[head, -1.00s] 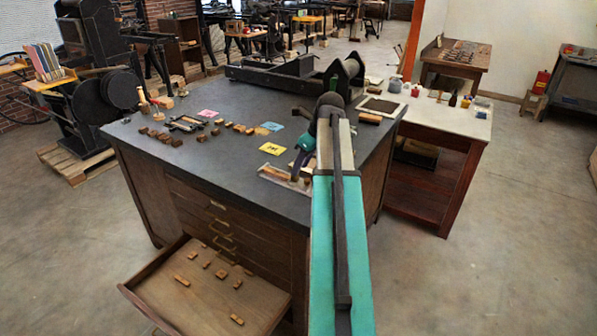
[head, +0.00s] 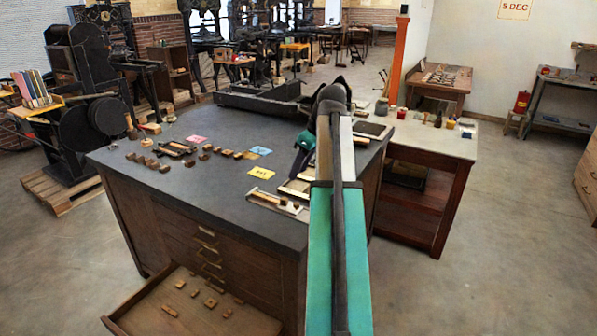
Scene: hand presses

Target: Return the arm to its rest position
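My teal and black arm reaches from the bottom of the head view up over the right part of the dark-topped cabinet (head: 215,190). Its dark upper end bends down to the left, and my gripper (head: 297,165) hangs low over the cabinet top near a small tray (head: 277,202) with small blocks. The arm hides part of the area around the gripper. The fingers are too small and dark to tell whether they are open or shut, and I see nothing clearly held.
Several small type blocks (head: 228,153) and a yellow card (head: 262,172) lie on the cabinet top. An open drawer (head: 195,302) with small blocks juts out at the front. A side table (head: 440,143) with small jars stands right. The floor at right is clear.

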